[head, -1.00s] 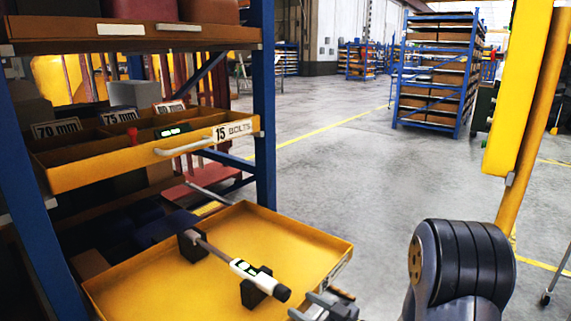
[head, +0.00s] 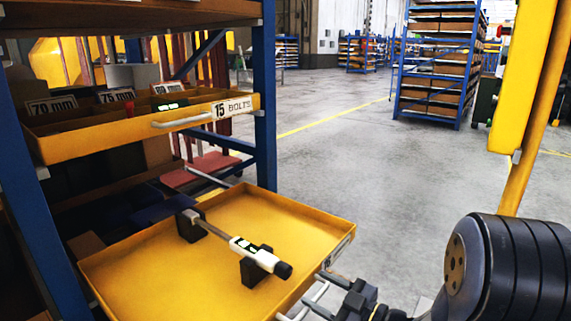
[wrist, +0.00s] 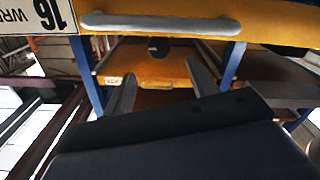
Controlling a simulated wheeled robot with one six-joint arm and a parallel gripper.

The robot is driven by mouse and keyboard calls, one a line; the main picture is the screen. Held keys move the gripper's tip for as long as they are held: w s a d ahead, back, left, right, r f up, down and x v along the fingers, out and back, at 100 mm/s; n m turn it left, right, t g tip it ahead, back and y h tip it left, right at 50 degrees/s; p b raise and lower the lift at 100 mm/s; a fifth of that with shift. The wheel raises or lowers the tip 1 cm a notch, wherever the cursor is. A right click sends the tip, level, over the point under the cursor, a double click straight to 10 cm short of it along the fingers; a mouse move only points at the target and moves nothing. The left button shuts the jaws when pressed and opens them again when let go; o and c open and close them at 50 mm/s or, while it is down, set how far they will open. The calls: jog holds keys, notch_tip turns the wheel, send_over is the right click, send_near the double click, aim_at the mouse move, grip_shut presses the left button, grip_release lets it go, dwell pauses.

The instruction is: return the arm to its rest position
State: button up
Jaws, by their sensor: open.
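My gripper (head: 320,290) is at the bottom of the head view, by the front edge of the open lower yellow drawer (head: 215,283). In the wrist view, its two fingers (wrist: 160,75) are spread with nothing between them. The drawer's pale handle (head: 308,304) is close to the fingers. A grey bar handle (wrist: 160,22) also shows at the top of the wrist view, beside a label reading 16. My dark arm joint fills the lower right of the head view.
A torque wrench (head: 255,252) lies on two black blocks in the lower drawer. Above it, the drawer labelled 15 BOLTS (head: 190,122) sits in the blue rack (head: 264,100). Grey floor (head: 370,160) is open to the right, with another stocked rack (head: 440,65) farther back.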

aim_at(289, 272)
jog(key=b+x, duration=0.1)
jog(key=x, duration=0.8)
jog(key=shift+w+a+b, duration=0.15)
jog(key=shift+b, duration=0.2)
jog(key=shift+r, duration=0.15)
